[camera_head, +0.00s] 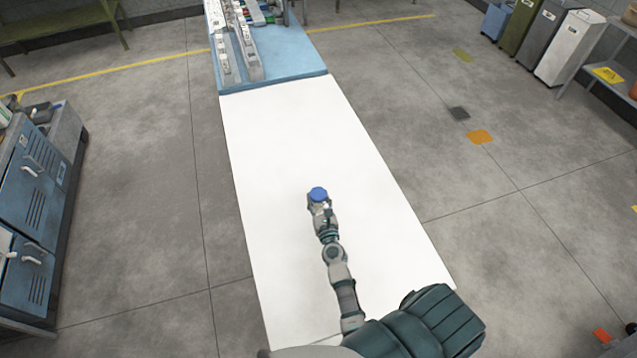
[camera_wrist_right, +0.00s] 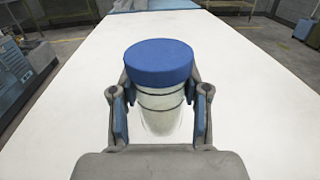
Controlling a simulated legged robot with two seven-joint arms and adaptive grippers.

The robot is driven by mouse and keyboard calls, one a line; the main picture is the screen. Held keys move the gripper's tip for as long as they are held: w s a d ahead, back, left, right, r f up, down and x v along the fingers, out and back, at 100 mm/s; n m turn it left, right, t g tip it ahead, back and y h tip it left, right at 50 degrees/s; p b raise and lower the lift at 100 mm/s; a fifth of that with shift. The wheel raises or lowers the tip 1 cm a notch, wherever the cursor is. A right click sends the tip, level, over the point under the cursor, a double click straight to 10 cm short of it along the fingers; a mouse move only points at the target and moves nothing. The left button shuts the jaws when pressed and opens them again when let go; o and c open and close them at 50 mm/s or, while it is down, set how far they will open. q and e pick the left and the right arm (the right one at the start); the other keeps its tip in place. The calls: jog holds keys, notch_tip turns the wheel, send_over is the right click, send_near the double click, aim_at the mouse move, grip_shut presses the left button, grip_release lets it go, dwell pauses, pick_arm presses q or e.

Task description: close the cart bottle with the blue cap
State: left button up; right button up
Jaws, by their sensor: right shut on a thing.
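A blue cap (camera_wrist_right: 160,62) sits on top of a clear, pale bottle (camera_wrist_right: 160,100) with dark rings around its body. My right gripper (camera_wrist_right: 161,92) is shut on the bottle, with one finger on each side just below the cap. In the head view the blue cap (camera_head: 318,194) shows at the tip of my right gripper (camera_head: 319,205), over the middle of the white table. The bottle is mostly hidden there. I cannot tell how tightly the cap sits, or whether the bottle touches the table. My left gripper is not in view.
The white tabletop (camera_head: 275,140) is bare around the gripper. A blue surface (camera_head: 285,65) with grey racks and small parts (camera_head: 240,45) adjoins its far end. Blue cabinets (camera_head: 35,190) stand at the left. Bins (camera_head: 565,45) stand at the far right.

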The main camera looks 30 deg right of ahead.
aim_at(317, 205)
jog(key=shift+s+a+r, duration=0.1)
jog(key=shift+s+a, duration=0.4)
jog(key=shift+s, duration=0.25)
jog(key=shift+s+a+r, duration=0.1)
jog(key=shift+s+a, duration=0.35)
jog(key=shift+s, duration=0.25)
jog(key=s+a+r+n+y+b, duration=0.1)
jog(key=a+r+n+y+b, duration=0.2)
jog(key=a, duration=0.7)
jog(key=y+b, duration=0.2)
jog(key=b, duration=0.2)
jog(key=shift+a+r+n+t+y, duration=0.2)
jog(key=shift+a+n+t+y, duration=0.1)
jog(key=shift+a+t, duration=0.1)
jog(key=shift+s, duration=0.1)
